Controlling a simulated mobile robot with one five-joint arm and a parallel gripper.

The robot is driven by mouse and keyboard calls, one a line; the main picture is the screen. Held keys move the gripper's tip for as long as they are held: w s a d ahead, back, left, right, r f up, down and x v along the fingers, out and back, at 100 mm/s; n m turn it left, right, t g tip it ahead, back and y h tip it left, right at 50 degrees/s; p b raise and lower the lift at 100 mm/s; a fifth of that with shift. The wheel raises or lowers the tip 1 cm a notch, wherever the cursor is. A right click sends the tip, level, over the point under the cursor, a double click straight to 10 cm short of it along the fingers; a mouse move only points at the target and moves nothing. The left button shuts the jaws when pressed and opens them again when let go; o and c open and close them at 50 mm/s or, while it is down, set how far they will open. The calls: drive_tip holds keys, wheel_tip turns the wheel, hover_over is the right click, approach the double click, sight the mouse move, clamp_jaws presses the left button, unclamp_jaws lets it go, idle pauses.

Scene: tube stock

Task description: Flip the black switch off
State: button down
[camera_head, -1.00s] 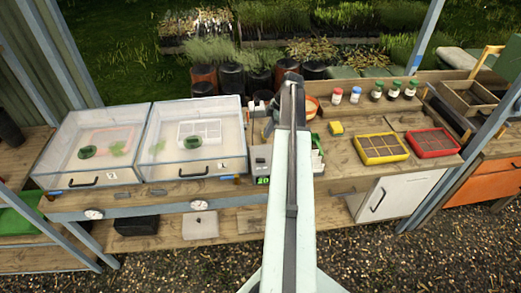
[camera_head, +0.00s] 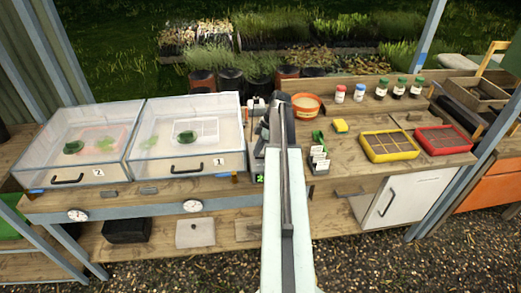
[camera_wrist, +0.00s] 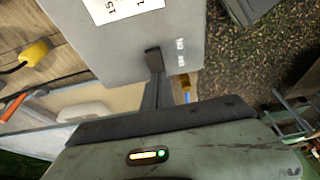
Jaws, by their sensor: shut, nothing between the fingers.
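In the wrist view the grey control box (camera_wrist: 125,48) faces me, with a white label at the top and small pale markings to the right. A small dark block (camera_wrist: 153,59) in front of its face looks like the black switch; I cannot tell its setting. My gripper (camera_wrist: 156,77) is shut and empty, its dark fingers reaching up to this block. I cannot tell whether they touch it. In the head view the control box (camera_head: 257,166) is mostly hidden behind my arm, with a bit of green display showing. My gripper is hidden there.
Two clear-lidded boxes (camera_head: 78,173) (camera_head: 189,165) stand left of the control box. A cable with a yellow part (camera_wrist: 35,51) lies beside the box.

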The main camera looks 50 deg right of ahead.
drive_tip(key=shift+r, duration=0.1)
drive_tip(key=shift+a+f, duration=0.15)
drive_tip(key=shift+f, duration=0.1)
drive_tip(key=shift+d, duration=0.2)
drive_tip(key=shift+s+d+r, duration=0.15)
drive_tip(key=shift+s+d, duration=0.3)
drive_tip(key=shift+d, duration=0.05)
